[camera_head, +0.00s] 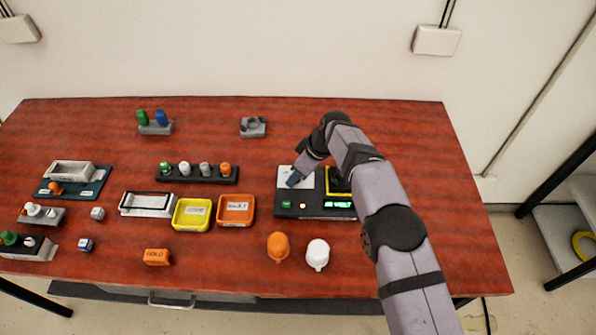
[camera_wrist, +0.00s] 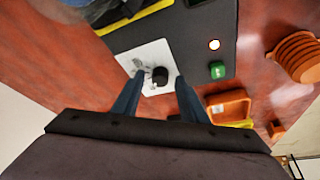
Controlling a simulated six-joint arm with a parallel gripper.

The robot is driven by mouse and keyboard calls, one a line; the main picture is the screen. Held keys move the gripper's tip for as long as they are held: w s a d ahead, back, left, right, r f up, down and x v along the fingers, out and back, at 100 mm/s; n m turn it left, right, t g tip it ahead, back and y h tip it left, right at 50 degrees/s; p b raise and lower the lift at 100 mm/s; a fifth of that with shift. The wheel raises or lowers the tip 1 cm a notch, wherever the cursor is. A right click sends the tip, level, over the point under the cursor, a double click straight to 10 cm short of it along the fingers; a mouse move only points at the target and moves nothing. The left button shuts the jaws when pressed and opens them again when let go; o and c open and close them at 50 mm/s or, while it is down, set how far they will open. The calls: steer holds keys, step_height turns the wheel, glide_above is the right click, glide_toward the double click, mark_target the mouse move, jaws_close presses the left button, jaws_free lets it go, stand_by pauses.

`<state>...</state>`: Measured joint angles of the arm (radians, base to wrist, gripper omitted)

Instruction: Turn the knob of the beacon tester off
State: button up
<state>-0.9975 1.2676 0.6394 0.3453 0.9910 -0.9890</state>
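The beacon tester (camera_head: 315,207) is a dark box right of the table's middle, with a white plate, a yellow part and a lit green display. In the wrist view, its black knob (camera_wrist: 160,75) stands on the white plate (camera_wrist: 148,56), beside small printed marks too small to read. My gripper (camera_head: 293,181) is low over the white plate. In the wrist view, my gripper (camera_wrist: 159,82) is open, with one blue finger on each side of the knob. Contact with the knob cannot be told. In the head view the gripper hides the knob.
A green button (camera_wrist: 217,70) and a round white light (camera_wrist: 214,44) sit on the tester near the knob. Orange (camera_head: 236,210) and yellow (camera_head: 192,215) trays stand to the left. Orange (camera_head: 278,246) and white (camera_head: 317,253) pieces lie in front. The table right of my arm is clear.

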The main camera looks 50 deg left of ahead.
jaws_close()
steer(key=shift+a+f+n+b, duration=0.15)
steer(key=shift+n+b, duration=0.25)
steer(key=shift+b, duration=0.4)
steer(key=shift+n+g+b, duration=0.3)
steer(key=shift+n, duration=0.1)
steer(key=shift+r, duration=0.2)
jaws_free()
steer(key=shift+w+r, duration=0.1)
